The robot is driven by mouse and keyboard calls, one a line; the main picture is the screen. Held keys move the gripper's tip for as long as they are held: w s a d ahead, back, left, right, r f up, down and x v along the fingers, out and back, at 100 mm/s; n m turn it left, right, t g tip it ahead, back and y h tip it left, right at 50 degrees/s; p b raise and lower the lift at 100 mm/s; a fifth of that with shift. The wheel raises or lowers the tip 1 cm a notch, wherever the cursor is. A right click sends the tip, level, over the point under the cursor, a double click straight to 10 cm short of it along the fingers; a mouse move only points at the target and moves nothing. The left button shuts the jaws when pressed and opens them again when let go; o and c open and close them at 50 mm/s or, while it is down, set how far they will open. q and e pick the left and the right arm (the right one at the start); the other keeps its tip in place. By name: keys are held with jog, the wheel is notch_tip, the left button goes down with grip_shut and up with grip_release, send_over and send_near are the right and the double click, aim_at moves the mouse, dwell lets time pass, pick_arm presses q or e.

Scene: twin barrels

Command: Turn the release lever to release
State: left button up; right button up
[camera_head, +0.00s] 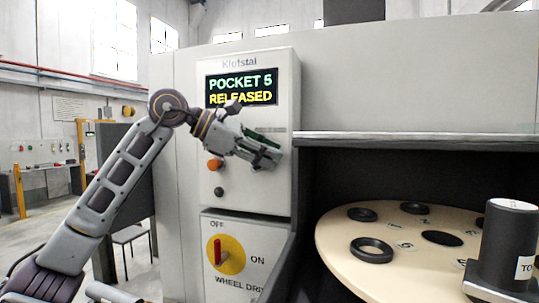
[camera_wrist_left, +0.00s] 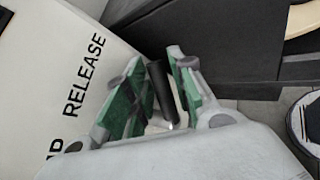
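The display (camera_head: 241,88) on the grey control panel reads "POCKET 5 RELEASED". My left gripper (camera_head: 264,148) is in front of the panel, below the display, and hides the lever in the head view. In the left wrist view, a dark rod with a pale metal end, which looks like the release lever (camera_wrist_left: 161,92), stands between the green-padded fingers of my left gripper (camera_wrist_left: 155,85). The fingers are apart on either side of it, closer on the right; firm contact cannot be told. The word "RELEASE" (camera_wrist_left: 84,75) is printed beside it. My right gripper is not in view.
An orange button (camera_head: 215,165) and a dark knob (camera_head: 219,192) are left of and below the gripper. A red wheel drive switch (camera_head: 217,251) is lower down. A round table (camera_head: 345,235) with black rings and a dark cylinder (camera_head: 507,245) are at the right, under a ledge.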

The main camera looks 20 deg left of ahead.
pick_arm(q)
jog(key=v, duration=1.1)
jog(key=shift+s, duration=0.2)
jog(key=shift+a, duration=0.1)
